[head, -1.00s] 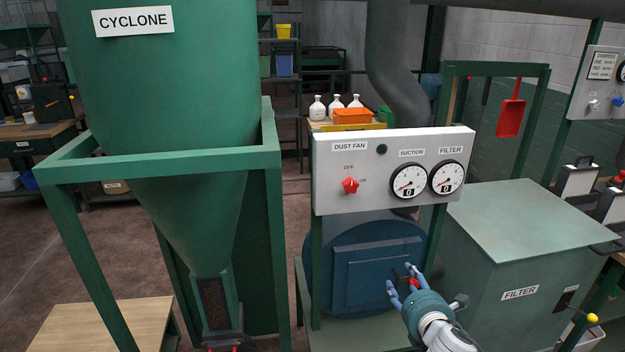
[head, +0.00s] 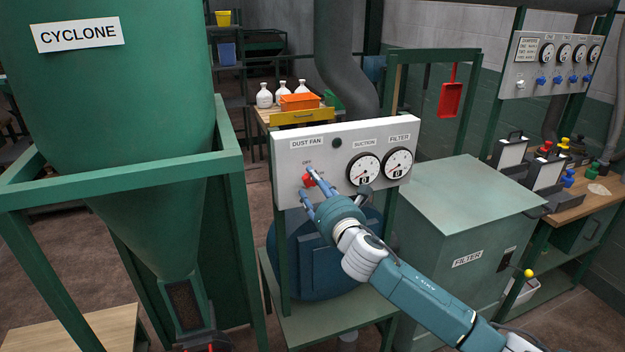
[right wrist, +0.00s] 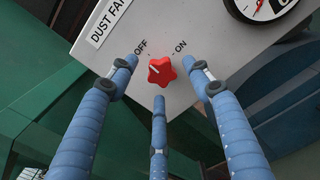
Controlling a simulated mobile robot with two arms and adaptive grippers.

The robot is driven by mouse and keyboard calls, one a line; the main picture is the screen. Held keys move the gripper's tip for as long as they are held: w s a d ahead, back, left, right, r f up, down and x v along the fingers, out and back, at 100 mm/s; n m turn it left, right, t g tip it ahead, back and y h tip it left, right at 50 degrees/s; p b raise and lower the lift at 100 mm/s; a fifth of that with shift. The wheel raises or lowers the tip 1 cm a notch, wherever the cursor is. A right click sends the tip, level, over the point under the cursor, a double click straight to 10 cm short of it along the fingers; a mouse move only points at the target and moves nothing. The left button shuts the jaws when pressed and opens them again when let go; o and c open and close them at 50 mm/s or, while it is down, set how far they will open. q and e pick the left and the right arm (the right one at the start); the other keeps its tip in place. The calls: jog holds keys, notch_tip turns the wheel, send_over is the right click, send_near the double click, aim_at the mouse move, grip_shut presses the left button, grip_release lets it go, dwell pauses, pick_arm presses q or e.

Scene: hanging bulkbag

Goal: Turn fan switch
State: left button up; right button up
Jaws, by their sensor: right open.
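The fan switch (head: 309,180) is a red star-shaped knob on the white dust fan panel (head: 400,140). In the right wrist view the knob (right wrist: 162,72) has a white mark that points toward the OFF label (right wrist: 141,47); the ON label (right wrist: 180,46) is to its right. My right gripper (head: 306,182) is at the panel, open, with its blue fingers spread around the knob. In the right wrist view the open fingers (right wrist: 162,80) flank the knob on both sides and from below, with gaps showing. My left gripper is not in view.
Two round gauges (head: 363,169) sit right of the knob on the same panel. The green cyclone (head: 110,110) and its frame stand at left. White bottles (head: 283,93) are behind the panel.

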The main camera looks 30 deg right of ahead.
jog(key=shift+x, duration=0.8)
jog(key=c, duration=1.1)
